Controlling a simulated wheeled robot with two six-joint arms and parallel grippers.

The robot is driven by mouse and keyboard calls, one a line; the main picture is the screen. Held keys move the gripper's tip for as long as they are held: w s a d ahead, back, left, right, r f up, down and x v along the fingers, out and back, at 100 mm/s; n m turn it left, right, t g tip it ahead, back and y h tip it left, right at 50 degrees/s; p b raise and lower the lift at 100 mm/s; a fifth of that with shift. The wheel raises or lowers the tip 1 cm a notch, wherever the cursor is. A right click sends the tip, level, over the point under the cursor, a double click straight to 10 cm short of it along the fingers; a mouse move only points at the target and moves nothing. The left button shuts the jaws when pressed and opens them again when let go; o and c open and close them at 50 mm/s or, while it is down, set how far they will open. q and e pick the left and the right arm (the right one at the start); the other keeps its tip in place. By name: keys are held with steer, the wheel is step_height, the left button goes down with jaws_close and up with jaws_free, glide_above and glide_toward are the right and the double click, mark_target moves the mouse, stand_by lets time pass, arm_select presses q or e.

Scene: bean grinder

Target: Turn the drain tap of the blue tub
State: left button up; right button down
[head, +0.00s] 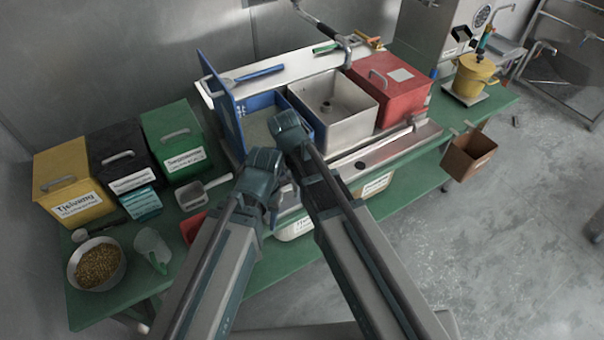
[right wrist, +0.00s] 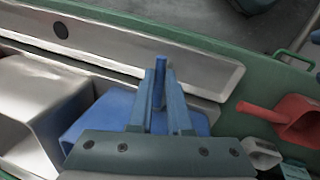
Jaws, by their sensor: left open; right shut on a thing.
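The blue tub (head: 262,102) is set in the left of the steel counter, its blue lid (head: 222,115) standing up at its left. In the right wrist view the tub's blue wall (right wrist: 98,115) shows behind my right gripper (right wrist: 162,88). That gripper is shut on a blue upright lever (right wrist: 160,72), which looks like the drain tap's handle. The tap's body is hidden by the gripper. In the head view my right arm covers the tub's front. My left gripper (head: 272,190) is open, just left of the right arm and in front of the tub.
A steel basin (head: 335,110) and a red lidded bin (head: 395,95) stand right of the tub. Yellow (head: 62,175), black (head: 118,155) and green (head: 178,135) bins stand left. A red scoop (right wrist: 298,118) lies near the counter. A bowl of beans (head: 98,263) stands at front left.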

arm_select(q)
steer(key=shift+a, duration=0.15)
arm_select(e)
steer(key=shift+s+a+m, duration=0.2)
steer(key=shift+a+m, duration=0.2)
steer(key=shift+m, duration=0.4)
arm_select(q)
steer(key=shift+s, duration=0.1)
arm_select(e)
steer(key=c, duration=0.8)
jaws_free()
steer(key=shift+c, duration=0.2)
